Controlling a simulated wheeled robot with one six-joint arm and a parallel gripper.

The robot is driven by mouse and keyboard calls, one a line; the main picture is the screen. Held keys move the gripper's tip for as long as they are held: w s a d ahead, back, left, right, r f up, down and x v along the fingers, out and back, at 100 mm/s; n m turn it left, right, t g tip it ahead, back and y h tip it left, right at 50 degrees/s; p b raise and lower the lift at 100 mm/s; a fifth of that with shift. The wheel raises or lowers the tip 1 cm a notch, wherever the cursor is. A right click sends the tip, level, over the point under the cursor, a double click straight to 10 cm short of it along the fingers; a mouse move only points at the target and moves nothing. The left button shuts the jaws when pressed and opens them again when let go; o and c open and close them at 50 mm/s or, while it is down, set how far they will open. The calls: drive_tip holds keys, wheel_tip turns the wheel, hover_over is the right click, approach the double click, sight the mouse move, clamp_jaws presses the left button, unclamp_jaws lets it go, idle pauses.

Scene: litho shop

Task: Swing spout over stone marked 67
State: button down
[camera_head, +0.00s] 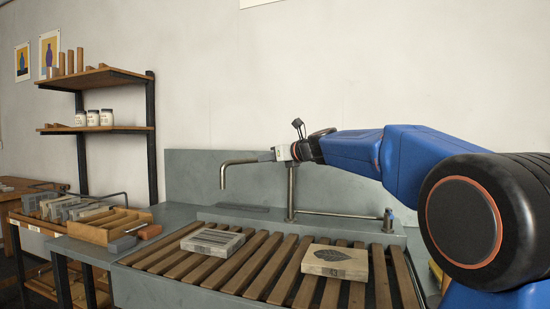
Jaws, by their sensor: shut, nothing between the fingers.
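The spout (238,162) is a dark metal pipe on an upright post at the back of the wash trough. Its arm points left and its bent-down end hangs above and behind the left stone in the picture. My gripper (270,156) is shut, with its tips at the spout's arm near the post. Whether they touch the pipe I cannot tell. A left stone (212,241) with a striped drawing and a right stone (336,261) with a leaf drawing lie flat on the slats. Small marks on the stones' front edges are too small to read.
The wooden slats (228,269) of the trough are bare between the stones. A low metal bar runs right from the post to a small upright fitting (388,220). A wooden rack (93,231) with several slabs stands left.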

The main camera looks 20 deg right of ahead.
sight(251, 161)
drive_tip(key=x, duration=0.5)
drive_tip(key=shift+a, duration=0.1)
drive_tip(key=shift+m+t+h, duration=0.4)
drive_tip(key=shift+m+h, duration=0.3)
drive_tip(key=shift+h, duration=0.2)
drive_tip(key=w+a, duration=0.1)
drive_tip(key=w, duration=0.1)
drive_tip(key=w+a, duration=0.1)
drive_tip(key=w, duration=0.1)
drive_tip(key=shift+a, duration=0.2)
drive_tip(key=shift+w+a, duration=0.25)
drive_tip(key=shift+w, duration=0.2)
